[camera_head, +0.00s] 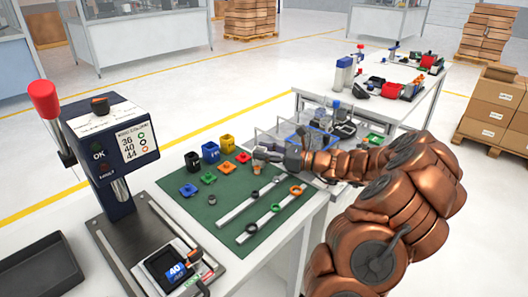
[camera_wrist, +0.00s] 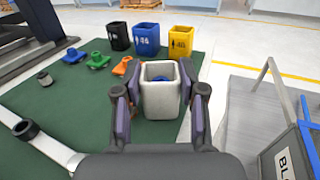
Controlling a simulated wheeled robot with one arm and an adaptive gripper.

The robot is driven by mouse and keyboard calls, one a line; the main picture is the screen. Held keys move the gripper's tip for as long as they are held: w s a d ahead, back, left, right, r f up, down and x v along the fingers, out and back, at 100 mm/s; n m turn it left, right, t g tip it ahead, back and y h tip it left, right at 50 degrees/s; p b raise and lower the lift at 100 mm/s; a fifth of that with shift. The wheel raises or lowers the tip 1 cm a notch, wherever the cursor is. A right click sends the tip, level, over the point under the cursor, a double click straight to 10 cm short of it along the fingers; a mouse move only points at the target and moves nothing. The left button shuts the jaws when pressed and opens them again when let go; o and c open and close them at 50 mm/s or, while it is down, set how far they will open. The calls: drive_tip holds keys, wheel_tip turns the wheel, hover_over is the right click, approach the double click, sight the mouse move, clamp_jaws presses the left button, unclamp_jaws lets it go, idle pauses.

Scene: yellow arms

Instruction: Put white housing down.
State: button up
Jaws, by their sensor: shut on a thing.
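The white housing (camera_wrist: 160,98) is a square, open-topped cup, upright between my fingers in the wrist view. A blue part (camera_wrist: 160,78) shows inside it. My gripper (camera_wrist: 160,110) is shut on its left and right sides. In the head view my gripper (camera_head: 268,157) is over the right edge of the green mat (camera_head: 215,205), and the housing is hard to make out there. Whether the housing's base touches the mat is unclear.
Black (camera_wrist: 118,36), blue (camera_wrist: 146,39) and yellow (camera_wrist: 181,42) housings stand behind it. Small coloured parts (camera_wrist: 98,60) lie to the left. Two pale rails (camera_head: 270,215) lie on the mat. A grey bin (camera_wrist: 290,155) is close on the right.

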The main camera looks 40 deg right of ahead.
drive_tip(key=shift+f, duration=0.1)
drive_tip(key=o, duration=1.1)
